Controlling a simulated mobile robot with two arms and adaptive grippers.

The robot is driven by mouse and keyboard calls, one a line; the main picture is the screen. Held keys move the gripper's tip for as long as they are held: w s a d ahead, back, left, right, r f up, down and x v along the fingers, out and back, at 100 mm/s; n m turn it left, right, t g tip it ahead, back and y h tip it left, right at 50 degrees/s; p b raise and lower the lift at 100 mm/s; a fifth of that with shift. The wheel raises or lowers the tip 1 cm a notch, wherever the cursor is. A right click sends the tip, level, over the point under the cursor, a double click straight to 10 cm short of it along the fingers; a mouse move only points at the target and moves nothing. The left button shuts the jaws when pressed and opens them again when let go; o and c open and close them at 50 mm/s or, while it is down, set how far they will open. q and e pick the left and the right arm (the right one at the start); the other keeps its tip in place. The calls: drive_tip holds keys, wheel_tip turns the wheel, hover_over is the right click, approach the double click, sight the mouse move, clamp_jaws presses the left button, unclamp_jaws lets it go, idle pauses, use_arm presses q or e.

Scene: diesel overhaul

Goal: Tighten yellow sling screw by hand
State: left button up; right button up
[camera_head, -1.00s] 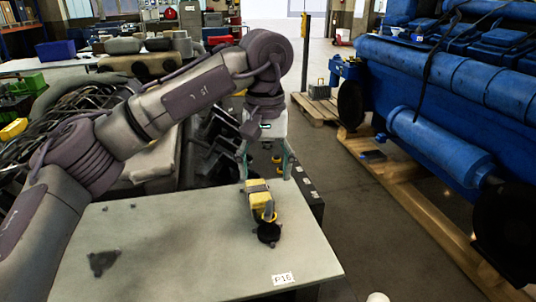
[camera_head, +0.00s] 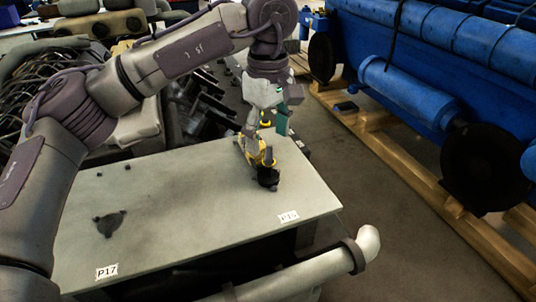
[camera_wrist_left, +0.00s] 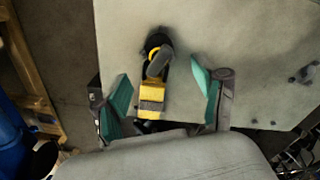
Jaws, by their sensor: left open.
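The yellow sling screw (camera_head: 267,158) stands on a black round base at the right part of the grey table (camera_head: 160,215). In the left wrist view the sling screw (camera_wrist_left: 153,85) shows a yellow block with a grey band and a yellow ring by the black base. My left gripper (camera_head: 266,128) is over it, pointing down. In the left wrist view my left gripper (camera_wrist_left: 163,95) is open, its green-padded fingers on both sides of the yellow block with gaps on each side. The gripper hides part of the screw in the head view. My right gripper is not in view.
Labels P17 (camera_head: 107,272) and P16 (camera_head: 288,216) lie on the table's front edge. A dark three-lobed mark or part (camera_head: 109,223) is at the left. A large blue engine (camera_head: 430,70) stands on wooden beams at the right. Most of the tabletop is clear.

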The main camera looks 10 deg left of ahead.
sight(268, 152)
use_arm(q)
drive_tip(key=n, duration=0.3)
drive_tip(key=shift+n, duration=0.3)
drive_tip(key=n+b, duration=0.1)
drive_tip(key=n, duration=0.2)
drive_tip(key=shift+d+n, duration=0.1)
drive_tip(key=shift+n, duration=0.2)
drive_tip(key=n+b, duration=0.1)
drive_tip(key=n, duration=0.4)
drive_tip(key=shift+f, duration=0.1)
drive_tip(key=n+b, duration=0.1)
drive_tip(key=n, duration=0.4)
drive_tip(key=n+b, duration=0.1)
drive_tip(key=n, duration=0.3)
drive_tip(key=shift+b, duration=0.4)
drive_tip(key=n+b, duration=0.1)
drive_tip(key=n, duration=0.2)
drive_tip(key=shift+f, duration=0.1)
drive_tip(key=shift+f+n+b, duration=0.15)
drive_tip(key=shift+n+b, duration=0.35)
drive_tip(key=shift+n, duration=0.5)
wheel_tip(268, 152, down, 4)
drive_tip(key=b, duration=0.3)
drive_tip(key=shift+f, duration=0.15)
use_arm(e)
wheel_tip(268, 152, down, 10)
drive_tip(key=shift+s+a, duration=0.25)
